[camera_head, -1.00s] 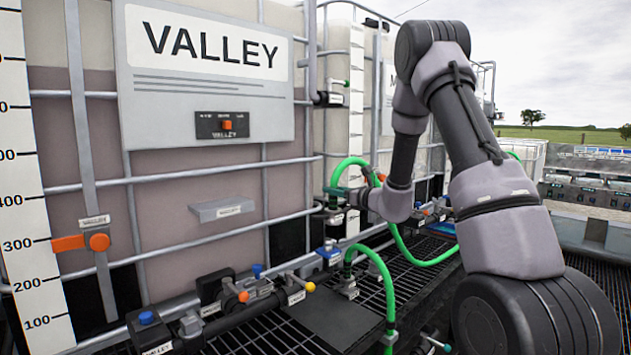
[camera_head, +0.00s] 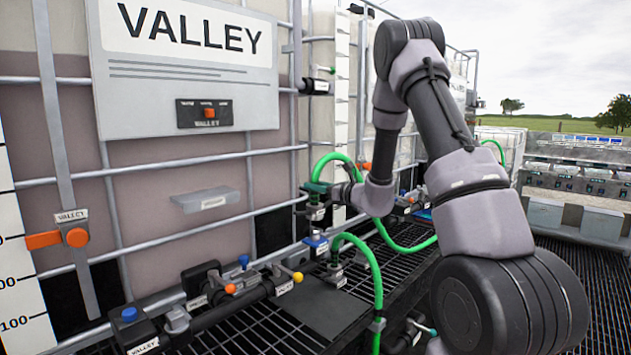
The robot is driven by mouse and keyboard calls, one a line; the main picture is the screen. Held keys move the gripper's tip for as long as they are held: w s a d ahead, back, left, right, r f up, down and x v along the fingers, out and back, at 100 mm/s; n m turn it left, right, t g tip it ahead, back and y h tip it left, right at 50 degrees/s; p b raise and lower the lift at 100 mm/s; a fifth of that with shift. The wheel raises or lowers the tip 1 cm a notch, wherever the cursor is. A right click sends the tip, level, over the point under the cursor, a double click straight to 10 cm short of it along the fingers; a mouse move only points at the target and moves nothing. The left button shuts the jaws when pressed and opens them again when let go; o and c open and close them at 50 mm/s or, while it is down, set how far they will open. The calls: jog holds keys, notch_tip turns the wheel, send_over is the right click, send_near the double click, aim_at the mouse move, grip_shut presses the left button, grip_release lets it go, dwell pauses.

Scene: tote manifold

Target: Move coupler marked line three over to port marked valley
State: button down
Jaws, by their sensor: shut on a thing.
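My gripper (camera_head: 322,191) is in the middle of the view, beyond my arm, shut on a dark coupler with a green collar (camera_head: 316,187). A green hose (camera_head: 335,156) arches from the held coupler behind my wrist and on to the right. The coupler appears upright, above a blue-topped fitting (camera_head: 316,241); whether they touch is unclear. Its small label is unreadable, so I cannot confirm line three. The VALLEY tank (camera_head: 170,100) fills the left, with a VALLEY-tagged outlet (camera_head: 140,330) and blue cap at its foot. My fingertips are partly hidden by my wrist.
A second green hose (camera_head: 372,265) rises to a coupler (camera_head: 333,275) just below the blue-topped fitting. Pipework with orange, yellow and blue knobs (camera_head: 240,285) runs along the tank front. A grey ledge (camera_head: 205,199) juts from the tank. Black grating (camera_head: 270,330) lies below, mostly clear at lower middle.

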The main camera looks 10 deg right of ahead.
aim_at(321, 208)
jog(key=shift+f, duration=3.6)
jog(key=shift+c, duration=2.4)
grip_release()
jog(key=shift+s, duration=0.1)
jog(key=v, duration=1)
jog(key=shift+s+d, duration=0.25)
